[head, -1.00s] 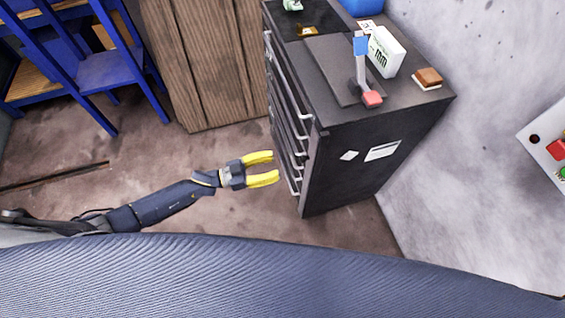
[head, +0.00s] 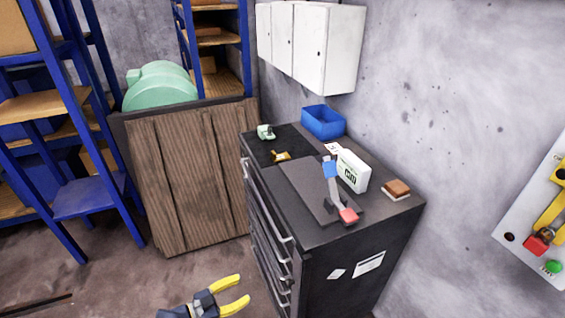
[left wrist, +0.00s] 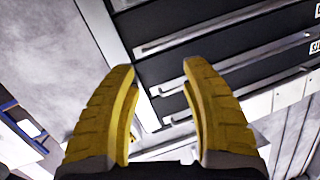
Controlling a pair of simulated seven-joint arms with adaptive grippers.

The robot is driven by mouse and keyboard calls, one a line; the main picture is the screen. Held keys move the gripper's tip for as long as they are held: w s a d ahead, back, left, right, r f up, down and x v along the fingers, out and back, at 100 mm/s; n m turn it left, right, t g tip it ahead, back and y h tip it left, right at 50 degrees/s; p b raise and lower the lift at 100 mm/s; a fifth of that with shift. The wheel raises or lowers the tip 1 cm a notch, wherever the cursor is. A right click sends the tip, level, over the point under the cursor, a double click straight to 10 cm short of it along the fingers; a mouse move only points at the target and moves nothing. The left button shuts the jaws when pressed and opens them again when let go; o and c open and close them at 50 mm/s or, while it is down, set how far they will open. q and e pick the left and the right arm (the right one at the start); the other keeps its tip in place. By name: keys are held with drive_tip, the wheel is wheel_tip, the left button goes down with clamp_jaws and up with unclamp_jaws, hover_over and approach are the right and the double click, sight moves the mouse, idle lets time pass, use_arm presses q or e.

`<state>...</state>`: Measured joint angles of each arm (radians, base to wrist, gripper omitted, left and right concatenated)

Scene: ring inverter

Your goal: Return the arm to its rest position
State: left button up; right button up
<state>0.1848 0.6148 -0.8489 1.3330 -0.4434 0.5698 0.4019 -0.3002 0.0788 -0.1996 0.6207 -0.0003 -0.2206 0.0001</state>
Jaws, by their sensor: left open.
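My left gripper (head: 236,291) has yellow fingers and is open and empty, low in the head view. It is to the left of the dark drawer cabinet (head: 345,262), in front of its drawer side. In the left wrist view the two yellow fingers (left wrist: 158,105) are spread apart with nothing between them, and the cabinet's drawer handles (left wrist: 215,35) show beyond them. Most of the left arm is below the head view's edge. My right gripper is not in view.
On the cabinet top are a blue bin (head: 323,122), a white box (head: 353,170), a lever with a red end (head: 348,215) and a brown block (head: 397,188). A wooden crate (head: 190,180) and blue shelving (head: 88,195) stand left. A control panel (head: 540,235) is at right.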

use_arm(q)
drive_tip(key=w+a+f+n+t+y, duration=0.25)
drive_tip(key=a+f+y, duration=0.25)
drive_tip(key=a+f, duration=0.25)
drive_tip(key=s+a+f+n+g+y, duration=0.2)
drive_tip(key=s+a+f+y, duration=0.25)
drive_tip(key=s+f, duration=0.4)
drive_tip(key=s+a+f+n+g+y, duration=0.1)
drive_tip(key=s+a+f+g+y, duration=0.15)
drive_tip(key=s+a+f, duration=0.65)
drive_tip(key=s+d+f+n+g, duration=0.1)
drive_tip(key=s+f, duration=0.4)
drive_tip(key=s, duration=0.5)
drive_tip(key=s+d+f+n+g, duration=0.2)
drive_tip(key=s+d+f, duration=0.3)
drive_tip(key=s, duration=0.6)
drive_tip(key=s+d+f+n+g+y, duration=0.1)
drive_tip(key=s+d+f+g, duration=0.2)
drive_tip(key=s, duration=0.8)
drive_tip(key=shift+d+f, duration=0.95)
drive_tip(key=shift+d, duration=0.1)
drive_tip(key=shift+s, duration=0.1)
